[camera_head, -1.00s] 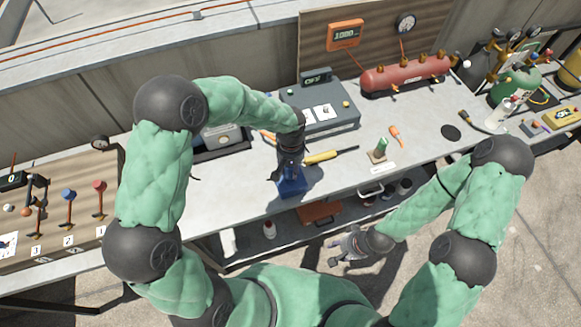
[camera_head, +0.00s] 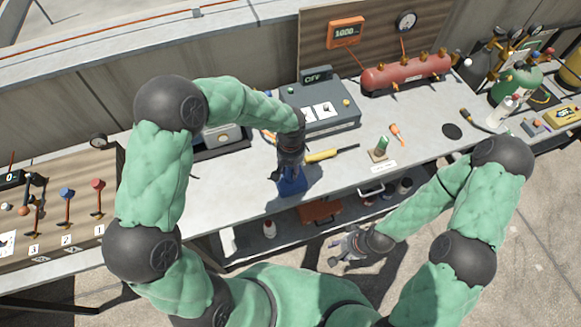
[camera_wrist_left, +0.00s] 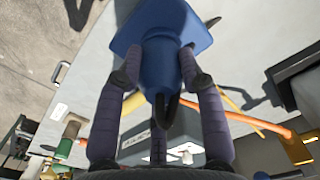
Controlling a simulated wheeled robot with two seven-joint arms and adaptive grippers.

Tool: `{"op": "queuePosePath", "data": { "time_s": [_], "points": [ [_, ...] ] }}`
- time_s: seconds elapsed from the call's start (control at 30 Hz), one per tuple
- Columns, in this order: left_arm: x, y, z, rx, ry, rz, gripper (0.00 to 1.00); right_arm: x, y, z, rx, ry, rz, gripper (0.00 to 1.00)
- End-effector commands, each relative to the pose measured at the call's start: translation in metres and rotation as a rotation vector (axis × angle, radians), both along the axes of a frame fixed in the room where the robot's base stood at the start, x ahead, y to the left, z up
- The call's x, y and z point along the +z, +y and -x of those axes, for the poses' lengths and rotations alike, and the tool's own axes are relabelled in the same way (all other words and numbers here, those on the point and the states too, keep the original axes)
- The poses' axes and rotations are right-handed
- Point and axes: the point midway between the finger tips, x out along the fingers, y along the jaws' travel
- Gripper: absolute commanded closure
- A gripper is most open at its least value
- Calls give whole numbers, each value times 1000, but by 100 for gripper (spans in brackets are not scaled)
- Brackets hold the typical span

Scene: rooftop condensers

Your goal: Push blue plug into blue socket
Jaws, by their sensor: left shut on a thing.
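My left gripper (camera_head: 290,172) points down at the front edge of the bench, over blue parts. In the left wrist view its two fingers are shut on the blue plug (camera_wrist_left: 161,68), one finger on each side. Beyond the plug is the wider blue socket (camera_wrist_left: 124,38) with a flat base on the bench. The plug stands in line with the socket and meets it; how deep it sits cannot be told. In the head view the socket (camera_head: 292,187) shows below the gripper. My right gripper (camera_head: 340,254) hangs in front of the bench, away from the blue parts; its jaw opening is unclear.
A yellow-handled tool (camera_head: 322,156) lies right of the left gripper. A grey box (camera_head: 335,122) with cards stands behind it. A small stand with a green piece (camera_head: 382,146) is further right. A lower shelf holds an orange item (camera_head: 320,212). Bench space between is clear.

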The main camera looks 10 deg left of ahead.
Motion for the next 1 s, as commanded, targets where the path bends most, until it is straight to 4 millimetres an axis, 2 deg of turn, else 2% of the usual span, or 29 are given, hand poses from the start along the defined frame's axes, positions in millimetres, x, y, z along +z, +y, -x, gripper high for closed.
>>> {"op": "queuePosePath", "data": {
  "time_s": [0.37,0.4,0.5,0.87,1.0],
  "points": [
    [-2,0,0,0,-1,0,95,-2,0,0,0,0,0,60],
    [-2,0,0,0,-1,0,58,-2,0,0,0,0,0,60],
    [-2,0,0,0,-1,0,34,-2,0,0,0,0,0,60],
    [0,0,0,0,-1,0,34,-2,0,0,0,0,0,60],
    [12,0,-2,0,-5,0,34,-2,0,0,0,0,0,60]
  ]
}}
